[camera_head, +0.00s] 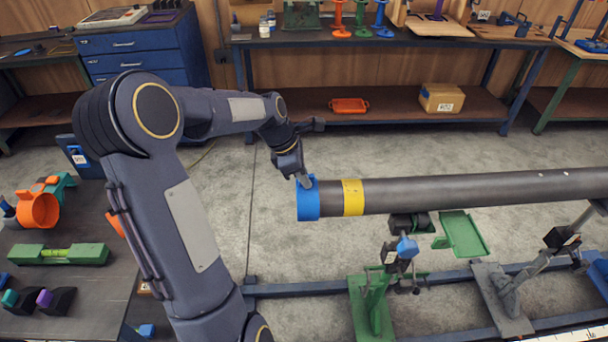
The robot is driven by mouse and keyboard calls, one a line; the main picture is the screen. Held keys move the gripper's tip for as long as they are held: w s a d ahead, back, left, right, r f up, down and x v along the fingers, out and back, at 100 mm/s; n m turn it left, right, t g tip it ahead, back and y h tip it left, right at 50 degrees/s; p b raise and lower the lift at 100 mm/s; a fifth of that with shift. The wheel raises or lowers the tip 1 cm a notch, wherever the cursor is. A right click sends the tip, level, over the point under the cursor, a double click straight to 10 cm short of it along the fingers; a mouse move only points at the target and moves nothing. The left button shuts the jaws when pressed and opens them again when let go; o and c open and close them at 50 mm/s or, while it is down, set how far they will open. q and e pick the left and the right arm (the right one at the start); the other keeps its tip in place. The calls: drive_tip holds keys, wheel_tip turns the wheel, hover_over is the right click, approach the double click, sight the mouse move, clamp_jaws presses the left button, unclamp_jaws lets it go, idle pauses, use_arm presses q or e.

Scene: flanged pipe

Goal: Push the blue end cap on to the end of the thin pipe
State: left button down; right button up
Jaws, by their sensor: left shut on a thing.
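The thin pipe (460,190) is dark grey and lies level across the right half of the head view, with a yellow band (353,197) near its left end. The blue end cap (308,199) is at that left end, in line with the pipe. From this angle I cannot tell how far the cap is over the pipe end. My left gripper (303,181) is at the upper left rim of the cap, with its fingers shut on it. Part of the fingers is hidden by the cap. My right gripper is not in view.
Green and grey stands (372,307) on a dark rail (300,289) are under the pipe. A side table (70,285) with an orange clamp (38,209) and a green level (58,254) is at the left. A workbench (400,43) stands at the back. The floor between is clear.

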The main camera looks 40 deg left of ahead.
use_arm(q)
drive_tip(key=shift+w+d, duration=0.65)
drive_tip(key=shift+d, duration=0.1)
idle(0.5)
drive_tip(key=shift+p, duration=0.35)
drive_tip(key=shift+w+d, duration=0.55)
drive_tip(key=shift+d, duration=0.1)
idle(0.7)
drive_tip(key=c, duration=1.4)
unclamp_jaws()
drive_tip(key=shift+o, duration=0.2)
drive_tip(key=shift+r+p, duration=0.1)
drive_tip(key=shift+p, duration=0.25)
